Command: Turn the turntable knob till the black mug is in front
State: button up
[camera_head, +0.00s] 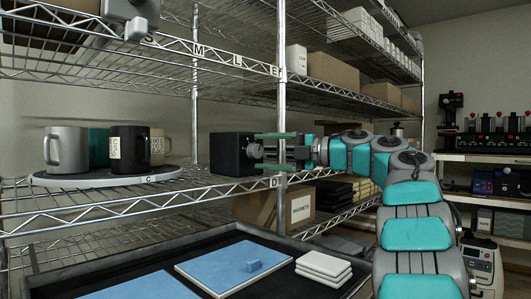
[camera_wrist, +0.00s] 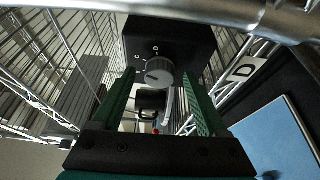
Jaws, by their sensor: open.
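The round grey turntable (camera_head: 60,181) sits on the wire shelf at left in the head view. The black mug (camera_head: 128,160) stands upright on its near side, right of centre, with a pale label. A grey mug (camera_head: 70,150) is at left, a teal mug (camera_head: 99,143) is partly hidden behind, and a beige mug (camera_head: 157,146) is at right. The grey knob (camera_wrist: 160,73) is on a black box (camera_head: 228,154) and its pointer is turned leftward in the wrist view. My gripper (camera_head: 258,152) is open, its green fingers on either side of the knob, with visible gaps.
A shelf post (camera_head: 282,110) stands close to my gripper. Below is a dark-edged tray with blue panels (camera_head: 235,262) and a white stack (camera_head: 323,267). A wire shelf with boxes (camera_head: 333,72) lies above.

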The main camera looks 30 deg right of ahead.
jog(key=v, duration=0.7)
jog(key=shift+s+d, duration=0.2)
